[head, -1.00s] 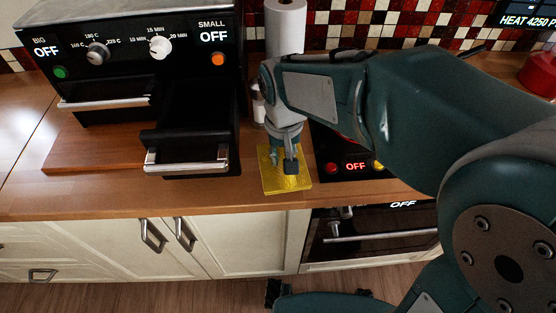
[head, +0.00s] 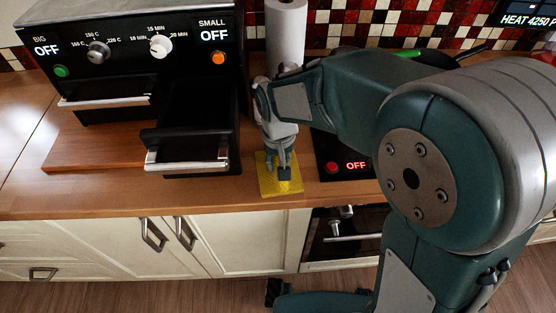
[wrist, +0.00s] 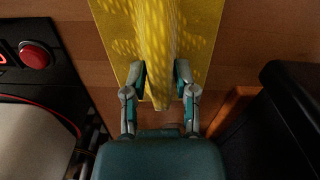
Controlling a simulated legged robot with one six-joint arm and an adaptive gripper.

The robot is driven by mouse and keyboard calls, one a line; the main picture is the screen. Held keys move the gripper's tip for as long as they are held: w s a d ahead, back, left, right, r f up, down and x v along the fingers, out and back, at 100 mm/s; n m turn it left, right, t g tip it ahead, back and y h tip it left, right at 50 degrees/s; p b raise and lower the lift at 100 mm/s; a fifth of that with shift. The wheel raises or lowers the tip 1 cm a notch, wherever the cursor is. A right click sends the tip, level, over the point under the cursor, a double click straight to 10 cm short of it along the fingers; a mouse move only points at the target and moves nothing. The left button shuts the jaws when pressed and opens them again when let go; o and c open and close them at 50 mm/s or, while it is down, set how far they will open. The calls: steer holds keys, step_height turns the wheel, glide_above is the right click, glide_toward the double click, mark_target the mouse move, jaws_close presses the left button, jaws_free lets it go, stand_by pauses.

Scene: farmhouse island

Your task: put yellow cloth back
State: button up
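The yellow cloth (head: 268,186) lies on the wooden counter, between the black oven unit and the cooktop, near the front edge. My gripper (head: 279,169) is down on it from above and covers part of its middle. In the wrist view the cloth (wrist: 120,22) is bunched into a raised ridge between the two fingers of my gripper (wrist: 160,85). The fingers press on the ridge from both sides. The flat parts of the cloth spread out on either side. I cannot tell whether any of it is lifted off the counter.
The oven unit (head: 120,45) stands to the left, with an open black drawer (head: 187,145) jutting out close to the cloth. The cooktop with a red button (head: 332,168) is to the right. A paper roll (head: 286,35) stands behind my gripper. A pan (head: 440,54) is at the back right.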

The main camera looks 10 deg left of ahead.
steer(key=shift+o, duration=0.9)
step_height(320, 180, up, 11)
steer(key=s+d+r+m+t, duration=0.1)
steer(key=s+d+t, duration=0.1)
steer(key=s+d, duration=0.4)
steer(key=s+d+r+m+t, duration=0.2)
steer(key=s+d, duration=0.5)
steer(key=d, duration=0.8)
steer(key=shift+r+t, duration=0.3)
steer(key=shift+t, duration=0.5)
steer(key=shift+s, duration=0.1)
